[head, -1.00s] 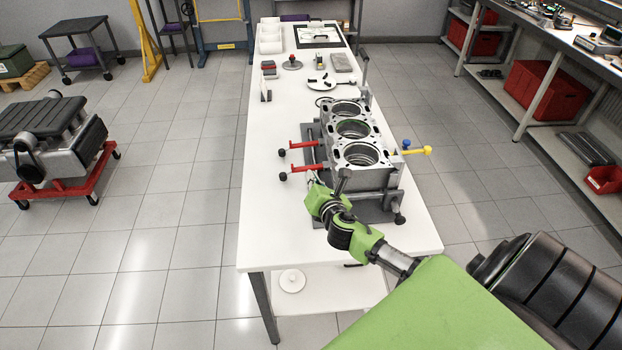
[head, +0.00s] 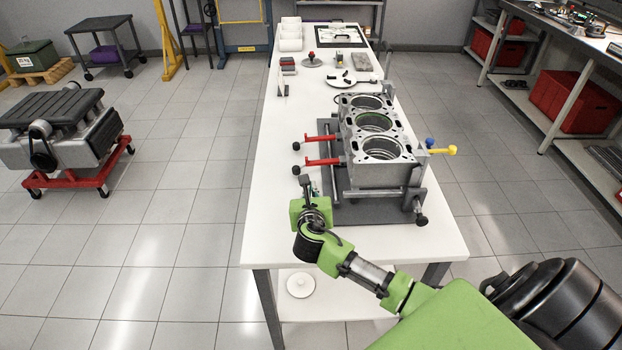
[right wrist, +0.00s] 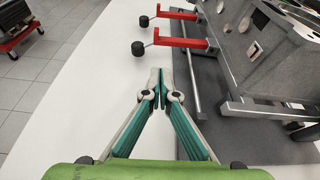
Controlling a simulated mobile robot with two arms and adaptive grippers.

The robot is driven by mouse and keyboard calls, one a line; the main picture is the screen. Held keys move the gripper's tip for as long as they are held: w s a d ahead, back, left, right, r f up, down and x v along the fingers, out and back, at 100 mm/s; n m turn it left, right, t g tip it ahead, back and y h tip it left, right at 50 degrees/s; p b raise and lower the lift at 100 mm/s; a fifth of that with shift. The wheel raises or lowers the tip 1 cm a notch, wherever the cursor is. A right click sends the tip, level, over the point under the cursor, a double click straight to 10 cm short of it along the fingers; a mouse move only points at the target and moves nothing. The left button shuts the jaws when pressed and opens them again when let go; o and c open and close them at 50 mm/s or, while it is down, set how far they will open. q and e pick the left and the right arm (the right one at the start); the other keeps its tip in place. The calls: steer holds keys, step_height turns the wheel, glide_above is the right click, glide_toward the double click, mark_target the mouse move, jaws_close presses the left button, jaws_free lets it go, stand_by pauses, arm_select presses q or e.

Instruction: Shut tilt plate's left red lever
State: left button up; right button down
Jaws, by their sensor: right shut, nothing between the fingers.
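The grey tilt plate (head: 375,211) lies on the white table with an engine block (head: 384,171) on it. Two red levers stick out from its left side, a farther one (head: 320,138) and a nearer one (head: 323,161), each with a black knob. The right wrist view shows the farther lever (right wrist: 180,14) and the nearer lever (right wrist: 183,43) at its top. My right gripper (head: 304,181) is shut and empty, apart from the nearer lever, on its near side. Its closed fingertips (right wrist: 160,73) point toward the nearer lever's knob. My left gripper is not in view.
The white table (head: 270,218) is clear left of the plate. A blue knob and a yellow handle (head: 443,151) stick out at the block's right. Small tools and a round dish (head: 346,82) lie farther back. An engine on a red trolley (head: 75,177) stands at left.

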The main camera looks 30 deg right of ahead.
mark_target(318, 164)
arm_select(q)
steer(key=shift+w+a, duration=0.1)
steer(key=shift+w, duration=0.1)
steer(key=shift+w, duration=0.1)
arm_select(e)
steer(key=shift+w+d, duration=0.1)
steer(key=shift+w+d, duration=0.15)
steer(key=shift+w, duration=0.1)
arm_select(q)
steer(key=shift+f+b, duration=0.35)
arm_select(e)
steer(key=x, duration=0.9)
steer(key=shift+f, duration=0.2)
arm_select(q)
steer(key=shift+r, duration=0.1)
